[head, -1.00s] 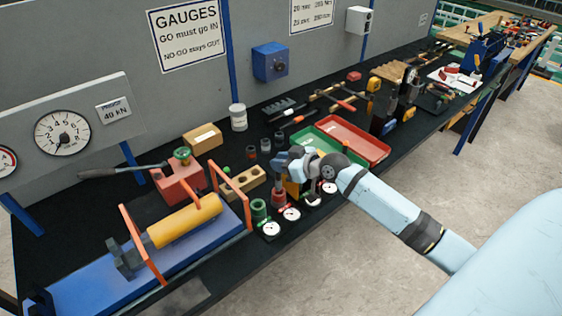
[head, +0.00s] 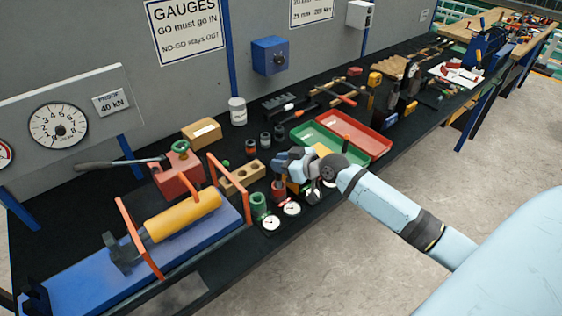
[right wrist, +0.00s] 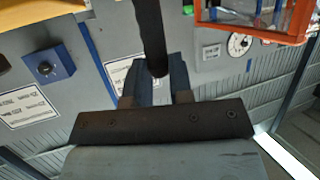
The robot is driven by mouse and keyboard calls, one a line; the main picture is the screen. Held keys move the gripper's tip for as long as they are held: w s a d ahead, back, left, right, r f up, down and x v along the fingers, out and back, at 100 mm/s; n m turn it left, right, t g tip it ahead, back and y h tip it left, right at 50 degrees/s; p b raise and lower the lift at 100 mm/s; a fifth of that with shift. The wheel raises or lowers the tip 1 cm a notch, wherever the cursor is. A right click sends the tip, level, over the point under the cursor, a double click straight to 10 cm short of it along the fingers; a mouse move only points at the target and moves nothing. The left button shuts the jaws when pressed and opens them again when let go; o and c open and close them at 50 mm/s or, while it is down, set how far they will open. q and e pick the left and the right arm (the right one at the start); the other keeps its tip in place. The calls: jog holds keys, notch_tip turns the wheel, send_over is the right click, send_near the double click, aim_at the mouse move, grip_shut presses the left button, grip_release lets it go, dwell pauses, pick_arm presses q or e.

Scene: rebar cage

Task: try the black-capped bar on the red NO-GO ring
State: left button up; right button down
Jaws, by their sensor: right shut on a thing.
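My right gripper (head: 281,166) is over the front row of gauges, directly above the red ring (head: 278,191). In the right wrist view its fingers (right wrist: 157,88) are shut on a dark bar (right wrist: 150,30) that runs up out of the frame. A black cap on it cannot be made out separately. In the head view the gripper hides most of the bar, and I cannot tell whether its lower end touches or enters the red ring. The green ring (head: 259,204) stands just left of the red one. My left gripper is not in view.
White dials (head: 270,223) line the front. A green tray (head: 325,144) and red tray (head: 355,136) lie right.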

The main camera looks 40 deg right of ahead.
jog(key=shift+f+b, duration=0.4)
jog(key=shift+f, duration=0.15)
jog(key=c, duration=0.9)
grip_release()
jog(key=shift+r, duration=0.1)
jog(key=b+v, duration=0.1)
jog(key=v, duration=1.3)
jog(key=shift+b, duration=0.35)
jog(key=shift+f, duration=0.2)
